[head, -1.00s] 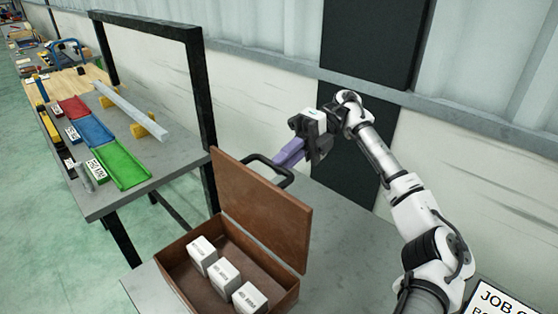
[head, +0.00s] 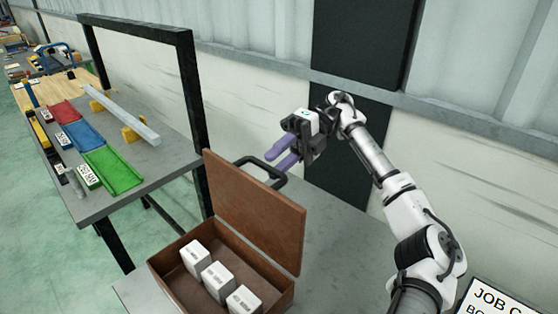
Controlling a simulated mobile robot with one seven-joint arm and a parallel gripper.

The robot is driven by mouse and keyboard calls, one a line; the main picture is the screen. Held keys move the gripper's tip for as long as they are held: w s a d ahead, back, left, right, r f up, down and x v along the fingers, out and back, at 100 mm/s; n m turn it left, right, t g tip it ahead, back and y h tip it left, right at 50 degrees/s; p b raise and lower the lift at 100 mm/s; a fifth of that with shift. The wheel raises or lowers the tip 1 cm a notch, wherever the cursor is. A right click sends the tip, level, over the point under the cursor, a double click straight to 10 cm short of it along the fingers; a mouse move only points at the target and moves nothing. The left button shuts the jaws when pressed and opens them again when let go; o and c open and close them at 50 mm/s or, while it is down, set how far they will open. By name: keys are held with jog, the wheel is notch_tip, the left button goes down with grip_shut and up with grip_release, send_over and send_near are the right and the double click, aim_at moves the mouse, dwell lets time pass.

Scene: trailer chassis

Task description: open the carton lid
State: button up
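The brown carton (head: 190,291) stands on the grey bench at the lower middle of the head view. Its lid (head: 255,212) is raised, standing up at the back edge and leaning a little back. Three small white boxes (head: 218,281) with printed labels sit in a row inside. My gripper (head: 276,162) is above and behind the lid, with its two purple fingers apart and nothing seen between them. A black loop handle (head: 272,182) shows behind the lid, close below the fingers; whether it joins the lid is hidden.
A black frame post (head: 200,130) rises left of the lid. A second bench (head: 165,160) at left holds red, blue and green trays (head: 113,170) and a metal bar (head: 120,115). A job sign (head: 490,296) is at lower right. The bench right of the carton looks clear.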

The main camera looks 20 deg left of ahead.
notch_tip(320, 180, up, 20)
jog(key=p, duration=0.7)
jog(key=shift+f, duration=0.2)
